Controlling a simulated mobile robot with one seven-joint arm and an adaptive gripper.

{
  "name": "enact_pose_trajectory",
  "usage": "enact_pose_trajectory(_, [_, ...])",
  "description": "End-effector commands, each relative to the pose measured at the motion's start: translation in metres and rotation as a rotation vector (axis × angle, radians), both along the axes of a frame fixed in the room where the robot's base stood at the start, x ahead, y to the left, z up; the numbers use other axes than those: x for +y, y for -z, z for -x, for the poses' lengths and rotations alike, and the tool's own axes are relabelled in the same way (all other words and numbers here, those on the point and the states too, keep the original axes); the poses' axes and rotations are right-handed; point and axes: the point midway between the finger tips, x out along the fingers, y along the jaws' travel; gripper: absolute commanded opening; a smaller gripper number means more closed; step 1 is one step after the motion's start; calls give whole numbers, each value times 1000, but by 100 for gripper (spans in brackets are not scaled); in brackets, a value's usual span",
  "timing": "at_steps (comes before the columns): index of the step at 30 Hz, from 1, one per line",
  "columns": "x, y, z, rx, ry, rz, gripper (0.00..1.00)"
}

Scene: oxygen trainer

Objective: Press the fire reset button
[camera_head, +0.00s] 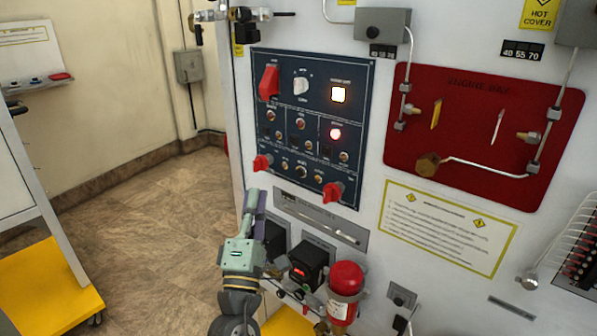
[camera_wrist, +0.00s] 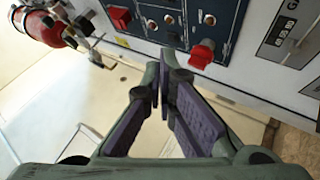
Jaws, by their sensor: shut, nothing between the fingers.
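A dark blue control panel (camera_head: 310,128) is on the white cabinet front. The lettering is too small to tell which is the fire reset button. My gripper (camera_head: 255,201) is in front of the cabinet, near the panel's lower left corner. In the wrist view its purple fingertips (camera_wrist: 159,79) are shut and empty, below the panel's edge (camera_wrist: 170,42), with two red covers beyond them.
A red plate (camera_head: 484,125) with pipes and fittings is right of the panel. A red extinguisher (camera_head: 345,290) and a black box (camera_head: 308,262) stand out below. A cart with a yellow base (camera_head: 45,290) is at left; the floor (camera_head: 165,240) between is clear.

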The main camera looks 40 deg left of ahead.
Motion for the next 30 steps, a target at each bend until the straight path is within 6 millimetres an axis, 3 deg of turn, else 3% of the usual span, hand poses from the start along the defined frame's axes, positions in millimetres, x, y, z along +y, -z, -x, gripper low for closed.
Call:
enact_pose_trajectory(11, [0, -1, -8, 1, -1, -1, 0])
enact_pose_trajectory(24, [-5, -1, -66, 1, -2, -2, 0])
enact_pose_trajectory(30, [-6, -1, -83, 1, -4, -4, 0])
